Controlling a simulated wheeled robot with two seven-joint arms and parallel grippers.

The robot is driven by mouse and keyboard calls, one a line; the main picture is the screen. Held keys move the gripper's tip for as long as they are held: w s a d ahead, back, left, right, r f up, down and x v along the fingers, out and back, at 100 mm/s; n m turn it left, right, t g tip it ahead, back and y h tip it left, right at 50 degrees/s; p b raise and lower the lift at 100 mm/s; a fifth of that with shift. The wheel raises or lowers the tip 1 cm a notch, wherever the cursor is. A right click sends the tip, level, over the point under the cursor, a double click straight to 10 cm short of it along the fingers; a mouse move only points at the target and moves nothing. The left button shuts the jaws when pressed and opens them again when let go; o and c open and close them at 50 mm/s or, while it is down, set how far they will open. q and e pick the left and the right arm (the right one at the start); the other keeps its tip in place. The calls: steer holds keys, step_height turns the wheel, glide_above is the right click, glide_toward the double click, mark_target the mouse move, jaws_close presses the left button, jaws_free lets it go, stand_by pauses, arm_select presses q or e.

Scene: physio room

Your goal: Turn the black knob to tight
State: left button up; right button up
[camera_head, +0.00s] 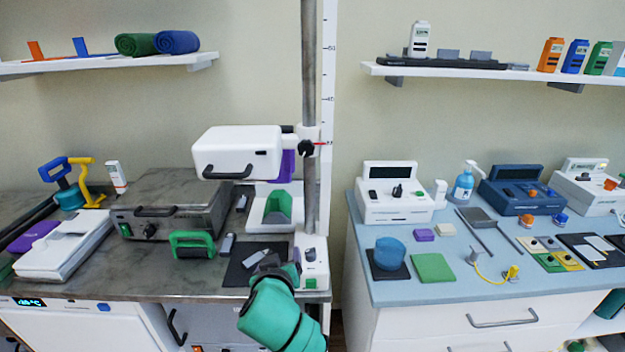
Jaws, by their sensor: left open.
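A black knob (306,148) sits on the white clamp at the pole (309,90), beside a red pointer at the vertical scale. The clamp joins a white box-shaped head (237,151) with a black handle, held above the counter. My left gripper (262,260) is low in front, over the dark mat by the pole's foot, well below the knob and apart from it. It is small and partly hidden by its own green wrist, and it is open. I see nothing held in it. My right gripper is out of view. Any marking for tight is too small to read.
A grey box (170,205) with a black handle and a green-handled thing (192,244) stand left of the gripper. A white device (394,192) with another black knob stands on the right counter. A gap separates the two counters. The air before the pole looks clear.

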mark_target(306, 150)
arm_select(q)
steer(key=s+d+r+n+t, duration=0.2)
steer(key=d+r+t, duration=0.1)
steer(key=r, duration=0.7)
steer(key=s+d+r+n+t, duration=0.1)
steer(key=d+r+n+t, duration=0.15)
steer(key=r, duration=0.85)
steer(key=shift+m, duration=0.35)
steer(key=w+p, duration=0.3)
steer(key=w, duration=0.4)
steer(key=w+p, duration=0.3)
steer(key=w, duration=0.4)
steer(key=shift+d+f, duration=0.2)
steer(key=shift+w+f, duration=0.15)
jaws_close()
